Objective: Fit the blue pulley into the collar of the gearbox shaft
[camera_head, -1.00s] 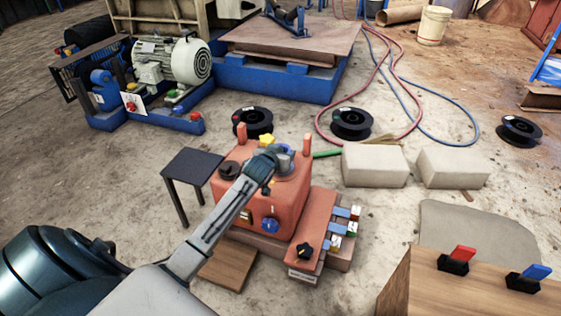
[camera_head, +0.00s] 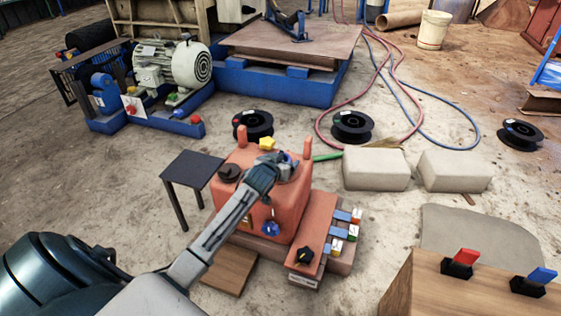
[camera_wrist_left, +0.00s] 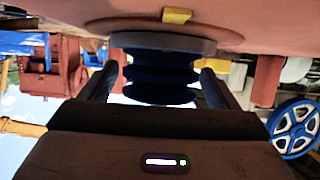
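The red gearbox (camera_head: 257,207) stands left of centre in the head view. My left gripper (camera_head: 272,168) reaches over its top and hides most of the shaft area; only a small blue part shows beside it. In the left wrist view, the dark blue grooved pulley (camera_wrist_left: 160,78) is between my left gripper's two fingers. Narrow gaps seem to show beside it, so the gripper looks open around it. The pulley lies against a grey round collar (camera_wrist_left: 160,43) on the red gearbox; how deep it is seated is hidden. My right gripper is in neither view.
A yellow knob (camera_head: 267,144) and two red posts rise from the gearbox top near my gripper. A small dark table (camera_head: 192,170) stands left of it. Pale blocks (camera_head: 376,168) lie to the right. A wooden box (camera_head: 440,290) with red and blue switches is front right.

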